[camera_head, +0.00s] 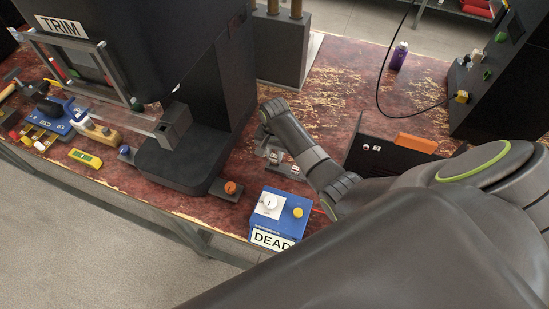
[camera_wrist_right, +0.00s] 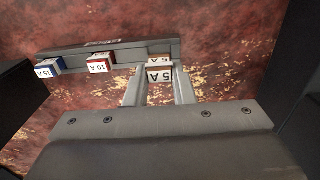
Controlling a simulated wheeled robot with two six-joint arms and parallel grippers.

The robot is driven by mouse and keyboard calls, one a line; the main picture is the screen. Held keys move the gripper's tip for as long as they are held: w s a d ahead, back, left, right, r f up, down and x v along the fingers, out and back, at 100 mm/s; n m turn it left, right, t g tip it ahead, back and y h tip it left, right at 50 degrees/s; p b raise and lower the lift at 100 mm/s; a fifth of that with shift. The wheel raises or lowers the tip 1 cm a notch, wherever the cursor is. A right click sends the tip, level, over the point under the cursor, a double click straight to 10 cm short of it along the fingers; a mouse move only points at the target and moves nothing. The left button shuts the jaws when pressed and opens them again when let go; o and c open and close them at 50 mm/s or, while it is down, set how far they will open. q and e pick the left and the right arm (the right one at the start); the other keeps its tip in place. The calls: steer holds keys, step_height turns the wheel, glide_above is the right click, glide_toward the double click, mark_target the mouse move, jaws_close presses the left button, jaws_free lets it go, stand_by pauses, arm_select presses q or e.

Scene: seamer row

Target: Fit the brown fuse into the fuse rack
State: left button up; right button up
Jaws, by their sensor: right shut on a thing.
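The brown fuse (camera_wrist_right: 159,76), labelled 5 A, is between the fingertips of my right gripper (camera_wrist_right: 160,84), which is shut on it. It is at the right end of the dark grey fuse rack (camera_wrist_right: 130,52). The view from above does not show how deep it sits. A red 10 A fuse (camera_wrist_right: 99,63) and a blue 15 A fuse (camera_wrist_right: 48,66) stand along the rack to its left. In the head view my right gripper (camera_head: 265,136) reaches down beside the rack, and my arm hides much of it. My left gripper is out of view.
A blue box (camera_head: 279,216) marked DEAD stands near the bench's front edge. A dark machine (camera_head: 210,110) stands close on the left. A black box with an orange part (camera_head: 415,142) lies right. A purple bottle (camera_head: 398,56) stands further back.

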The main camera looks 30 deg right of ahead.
mark_target(274, 155)
steer(key=shift+f, duration=1.45)
steer(key=shift+f, duration=0.1)
steer(key=o, duration=0.9)
steer(key=shift+o, duration=0.2)
step_height(274, 155, up, 12)
steer(key=shift+r, duration=0.1)
